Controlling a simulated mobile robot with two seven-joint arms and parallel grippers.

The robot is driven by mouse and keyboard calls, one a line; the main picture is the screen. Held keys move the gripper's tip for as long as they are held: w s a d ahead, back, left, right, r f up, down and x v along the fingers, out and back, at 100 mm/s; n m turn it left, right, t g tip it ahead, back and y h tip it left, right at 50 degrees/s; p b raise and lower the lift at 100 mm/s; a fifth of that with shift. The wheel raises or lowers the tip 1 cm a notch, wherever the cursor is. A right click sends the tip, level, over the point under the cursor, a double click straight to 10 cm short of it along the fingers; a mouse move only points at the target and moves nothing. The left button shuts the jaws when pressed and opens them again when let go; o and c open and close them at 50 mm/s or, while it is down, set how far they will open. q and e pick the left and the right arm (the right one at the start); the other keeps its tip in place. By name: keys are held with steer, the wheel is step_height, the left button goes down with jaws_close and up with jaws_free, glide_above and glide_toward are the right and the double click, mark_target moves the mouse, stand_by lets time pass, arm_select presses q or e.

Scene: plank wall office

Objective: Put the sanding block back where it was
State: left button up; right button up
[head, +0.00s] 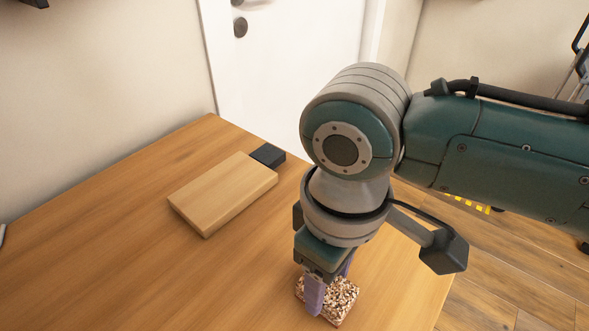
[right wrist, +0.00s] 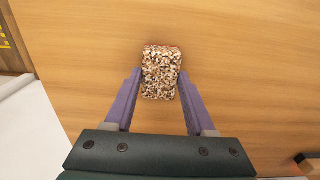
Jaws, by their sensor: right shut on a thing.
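The sanding block, a small speckled brown-and-white block with a reddish edge (head: 341,297), is at the table's near right part. It also shows in the right wrist view (right wrist: 161,72). My right gripper (head: 332,285) points down with its purple fingers on either side of the block and is shut on it. The fingers hide part of its sides in the head view. The block is at or just above the table top; I cannot tell if it touches. My left gripper is not in view.
A pale wooden board (head: 224,193) lies on the wooden table (head: 110,225), with a dark block (head: 267,155) at its far end. The table's right edge is close to my right gripper. A white door (head: 285,60) stands behind.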

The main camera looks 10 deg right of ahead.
steer(key=shift+f, duration=0.2)
steer(key=o, duration=1.3)
step_height(320, 180, up, 12)
steer(key=p, duration=0.4)
steer(key=s+a+f+m+t+y, duration=0.2)
steer(key=s+y, duration=0.1)
steer(key=s, duration=0.3)
steer(key=s+d+m+h, duration=0.1)
steer(key=s+d, duration=0.1)
steer(key=d, duration=0.1)
steer(key=s+d+m+t+h, duration=0.1)
steer(key=s+d, duration=0.1)
steer(key=d, duration=0.2)
steer(key=s+d+m, duration=0.1)
steer(key=s+d, duration=0.1)
steer(key=d, duration=0.2)
steer(key=shift+s+d+m+t+h+b, duration=0.2)
steer(key=shift+m+t+h+b, duration=0.1)
steer(key=shift+h, duration=0.1)
